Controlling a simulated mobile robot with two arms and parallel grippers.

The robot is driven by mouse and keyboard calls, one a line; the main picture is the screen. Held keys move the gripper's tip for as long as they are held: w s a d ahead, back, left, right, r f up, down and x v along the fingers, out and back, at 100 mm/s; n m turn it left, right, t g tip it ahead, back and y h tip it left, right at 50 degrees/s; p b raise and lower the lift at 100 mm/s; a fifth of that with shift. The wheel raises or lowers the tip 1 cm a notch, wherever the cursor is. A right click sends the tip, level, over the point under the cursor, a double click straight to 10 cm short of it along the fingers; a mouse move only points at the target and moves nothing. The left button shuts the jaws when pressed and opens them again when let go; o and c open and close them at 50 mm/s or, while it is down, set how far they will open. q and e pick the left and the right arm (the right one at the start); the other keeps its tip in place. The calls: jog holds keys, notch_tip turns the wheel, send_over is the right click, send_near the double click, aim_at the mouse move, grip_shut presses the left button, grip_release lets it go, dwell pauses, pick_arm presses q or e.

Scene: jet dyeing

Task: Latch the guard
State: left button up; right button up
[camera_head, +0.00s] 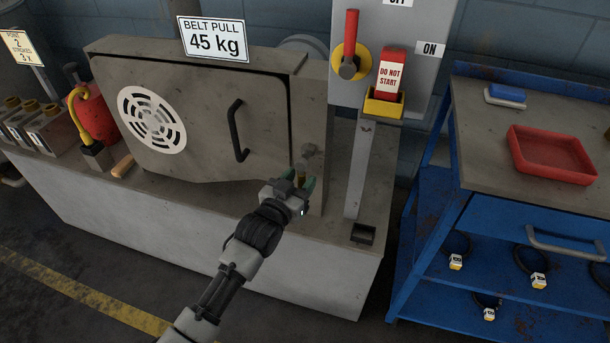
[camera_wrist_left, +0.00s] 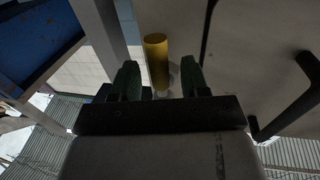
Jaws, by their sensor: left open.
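The guard (camera_head: 210,128) is a large grey panel with a round white vent (camera_head: 152,119) and a black bar handle (camera_head: 236,131). It sits against the grey machine housing, with a dark gap along its edge. Right of it, low on the housing, is a small brass-yellow knob (camera_head: 302,172), probably the latch; its mount is partly hidden. My left gripper (camera_head: 305,184) is open at this knob. In the left wrist view the yellow cylinder (camera_wrist_left: 156,58) shows between the two green fingertips of the gripper (camera_wrist_left: 161,80), with space on both sides. My right gripper is not in view.
A grey post with a red switch handle (camera_head: 350,40) and a red "DO NOT START" tag (camera_head: 390,75) stands right of the housing. A blue bench with a red tray (camera_head: 550,153) is further right. A red container (camera_head: 92,108) is at left.

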pick_arm(q)
jog(key=shift+x, duration=1.45)
jog(key=shift+c, duration=0.3)
grip_shut()
